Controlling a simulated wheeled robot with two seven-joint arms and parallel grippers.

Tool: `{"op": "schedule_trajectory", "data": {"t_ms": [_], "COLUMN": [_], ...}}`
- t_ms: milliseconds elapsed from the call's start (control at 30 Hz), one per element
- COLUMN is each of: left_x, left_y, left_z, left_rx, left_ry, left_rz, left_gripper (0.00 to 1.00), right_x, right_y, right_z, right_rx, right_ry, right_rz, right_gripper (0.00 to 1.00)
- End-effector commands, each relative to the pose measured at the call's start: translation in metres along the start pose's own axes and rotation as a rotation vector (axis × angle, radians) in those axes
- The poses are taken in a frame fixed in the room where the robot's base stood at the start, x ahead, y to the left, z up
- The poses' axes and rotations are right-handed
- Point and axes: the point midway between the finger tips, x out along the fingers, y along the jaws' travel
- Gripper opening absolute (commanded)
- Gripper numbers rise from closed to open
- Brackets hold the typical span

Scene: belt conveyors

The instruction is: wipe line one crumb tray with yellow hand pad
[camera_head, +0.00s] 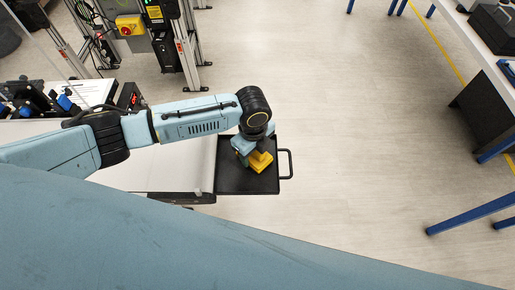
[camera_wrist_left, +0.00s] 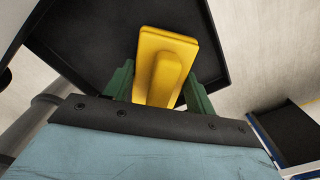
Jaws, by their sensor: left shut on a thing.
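The crumb tray (camera_head: 232,181) is a shallow black tray with a raised rim and a handle on its right side, at the end of the white belt. My left gripper (camera_head: 255,153) is over the tray and shut on the yellow hand pad (camera_head: 262,161). In the left wrist view the pad (camera_wrist_left: 165,60) sits between the green fingers of the gripper (camera_wrist_left: 157,88), with the black tray (camera_wrist_left: 95,40) behind it. I cannot tell whether the pad touches the tray floor. My right gripper is not in view.
The white conveyor belt (camera_head: 150,170) runs left from the tray under my left arm. A post with a yellow and red switch box (camera_head: 130,25) stands at the back. A bench with blue legs (camera_head: 470,212) is at the right. Open floor (camera_head: 350,130) lies between.

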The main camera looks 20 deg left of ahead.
Motion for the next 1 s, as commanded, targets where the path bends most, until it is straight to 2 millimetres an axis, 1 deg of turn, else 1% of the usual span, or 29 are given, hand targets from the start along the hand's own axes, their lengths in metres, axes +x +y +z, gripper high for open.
{"op": "schedule_trajectory", "data": {"t_ms": [133, 233, 433, 633, 700, 833, 1000], "left_x": [0.000, -0.005, -0.024, -0.043, -0.047, -0.056, -0.058], "left_y": [0.001, 0.001, 0.001, 0.000, 0.000, 0.001, 0.001], "left_z": [0.001, 0.000, 0.000, 0.000, 0.001, 0.001, 0.000], "left_rx": [0.000, 0.001, 0.001, 0.001, 0.000, 0.000, 0.001], "left_ry": [-0.003, -0.003, -0.004, -0.004, -0.004, -0.005, -0.005], "left_rz": [0.004, 0.005, 0.007, 0.006, 0.005, 0.006, 0.008], "left_gripper": [0.22, 0.22, 0.22, 0.22, 0.22, 0.22, 0.22], "right_x": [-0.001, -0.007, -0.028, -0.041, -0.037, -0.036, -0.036], "right_y": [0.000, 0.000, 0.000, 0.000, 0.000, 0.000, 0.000], "right_z": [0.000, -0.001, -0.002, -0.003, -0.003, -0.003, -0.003], "right_rx": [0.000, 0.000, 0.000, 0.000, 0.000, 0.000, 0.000], "right_ry": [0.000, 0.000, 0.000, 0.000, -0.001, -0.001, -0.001], "right_rz": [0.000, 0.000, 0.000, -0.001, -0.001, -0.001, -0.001], "right_gripper": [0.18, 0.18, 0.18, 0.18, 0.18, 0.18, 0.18]}}
